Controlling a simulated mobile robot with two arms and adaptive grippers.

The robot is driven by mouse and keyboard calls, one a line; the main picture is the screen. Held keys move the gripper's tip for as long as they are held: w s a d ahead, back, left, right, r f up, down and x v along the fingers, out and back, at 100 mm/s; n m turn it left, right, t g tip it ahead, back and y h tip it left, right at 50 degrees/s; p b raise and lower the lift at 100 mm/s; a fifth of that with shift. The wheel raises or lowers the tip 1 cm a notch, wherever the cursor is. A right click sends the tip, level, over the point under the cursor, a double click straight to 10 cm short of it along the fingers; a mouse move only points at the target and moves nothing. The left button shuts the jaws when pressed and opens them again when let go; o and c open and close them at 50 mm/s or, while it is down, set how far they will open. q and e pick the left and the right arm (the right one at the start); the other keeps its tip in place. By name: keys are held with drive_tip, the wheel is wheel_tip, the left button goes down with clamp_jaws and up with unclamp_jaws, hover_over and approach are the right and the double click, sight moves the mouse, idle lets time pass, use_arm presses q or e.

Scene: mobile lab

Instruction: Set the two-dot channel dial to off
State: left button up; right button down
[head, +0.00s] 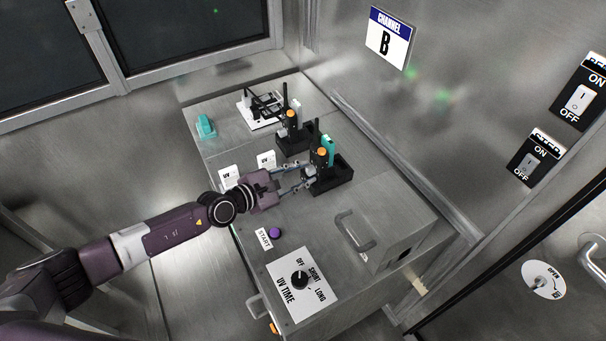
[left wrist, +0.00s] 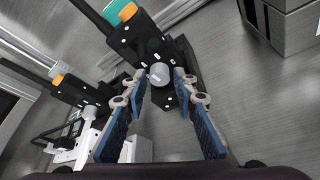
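A black device (head: 319,160) with an orange top and a teal part stands in a black cradle (head: 335,179) on the metal bench. In the left wrist view, a grey round dial (left wrist: 158,74) sticks out from its black body (left wrist: 140,38). Small pale marks show on that body, but I cannot read a dot count or the dial's setting. My left gripper (head: 302,177) is open in front of this device. In the left wrist view its fingertips (left wrist: 160,80) lie on either side of the dial, with gaps visible. My right gripper is out of view.
A similar device (head: 290,121) stands behind, near a white rack (head: 262,112). A UV TIME dial panel (head: 302,284), a purple START button (head: 275,233) and a metal handle (head: 356,230) are nearer. The wall carries a CHANNEL B sign (head: 389,37) and ON/OFF switches (head: 579,98).

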use_arm(q)
drive_tip(key=shift+w, duration=0.1)
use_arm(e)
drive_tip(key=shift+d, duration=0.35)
use_arm(q)
drive_tip(key=shift+c, duration=0.3)
drive_tip(key=shift+d, duration=0.1)
clamp_jaws()
drive_tip(key=shift+w+f+n+g+h+b, duration=0.15)
drive_tip(key=shift+n+g+b, duration=0.15)
drive_tip(key=shift+n+b, duration=0.45)
drive_tip(key=shift+f+n+g+h+b, duration=0.15)
drive_tip(key=shift+n+g+b, duration=0.2)
drive_tip(key=shift+b, duration=0.7)
drive_tip(key=shift+r+n+g+h+b, duration=0.15)
drive_tip(key=shift+n+g+h+b, duration=0.25)
drive_tip(key=shift+n+b, duration=0.6)
drive_tip(key=shift+w+a+r+n+g+b, duration=0.1)
drive_tip(key=shift+a+n+g+b, duration=0.1)
drive_tip(key=shift+n+g+b, duration=0.25)
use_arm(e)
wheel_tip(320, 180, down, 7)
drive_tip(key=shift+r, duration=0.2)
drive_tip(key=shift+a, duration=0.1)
